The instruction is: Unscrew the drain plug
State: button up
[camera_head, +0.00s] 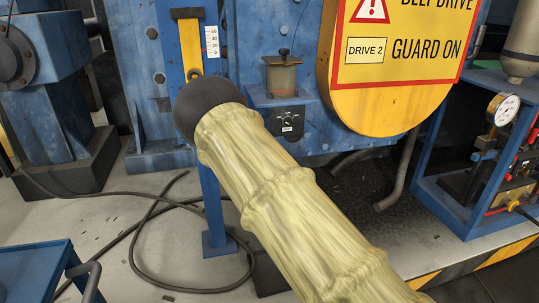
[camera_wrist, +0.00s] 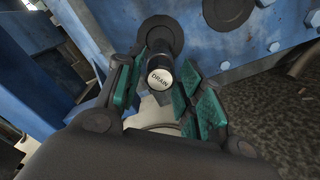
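The drain plug (camera_wrist: 160,77) shows in the wrist view as a short black cylinder with a pale round end face marked DRAIN. It sticks out from a dark round flange (camera_wrist: 161,36) on a blue surface. My gripper (camera_wrist: 161,72) has green-padded fingers, one on each side of the plug. The fingers are apart, with small gaps visible between pads and plug; the right pad is very close to it. I see no clear contact. In the head view my sleeved arm hides the gripper and plug.
In the head view, a yellow guard sign (camera_head: 407,85) hangs at upper right. A blue bench with a gauge (camera_head: 503,109) stands at right. Black cables (camera_head: 143,225) lie on the pale floor. A blue trolley (camera_head: 38,270) is at lower left. Blue machinery fills the back.

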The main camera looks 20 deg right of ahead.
jog(key=shift+m+p, duration=1.9)
jog(key=shift+m, duration=12)
